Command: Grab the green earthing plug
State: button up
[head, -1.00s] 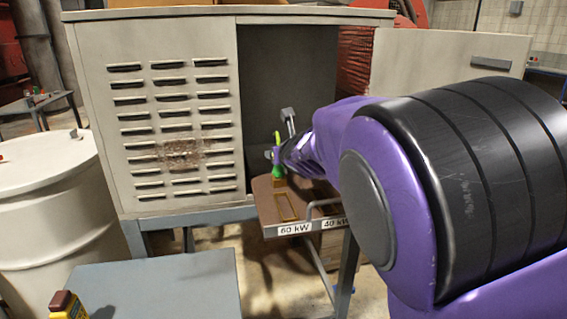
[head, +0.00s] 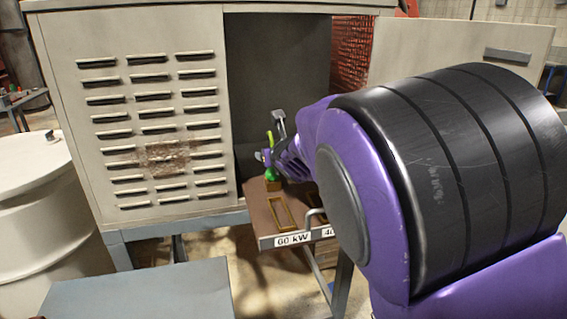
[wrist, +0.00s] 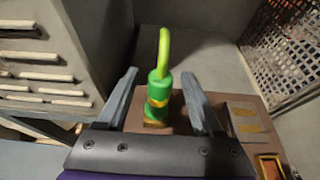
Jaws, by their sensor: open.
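The green earthing plug (wrist: 159,92) stands upright on a brown board, with a yellow band and a light green cable looping up from its top. In the wrist view it stands between the two fingers of my gripper (wrist: 160,95), with a gap on each side. My gripper is open around it and not closed on it. In the head view the plug (head: 270,170) shows small at the gripper (head: 276,155), partly hidden by my purple arm.
The brown board (head: 256,217) carries brass frames and the labels 60 kW and 40. It juts from a grey cabinet (head: 60,60) with a louvred panel and an open door (head: 450,50). A white drum (head: 30,220) and a blue-grey tabletop (head: 140,292) stand in front.

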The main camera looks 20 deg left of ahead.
jog(key=shift+w+a+f, duration=0.1)
jog(key=shift+w, duration=0.05)
grip_shut()
dwell(0.4)
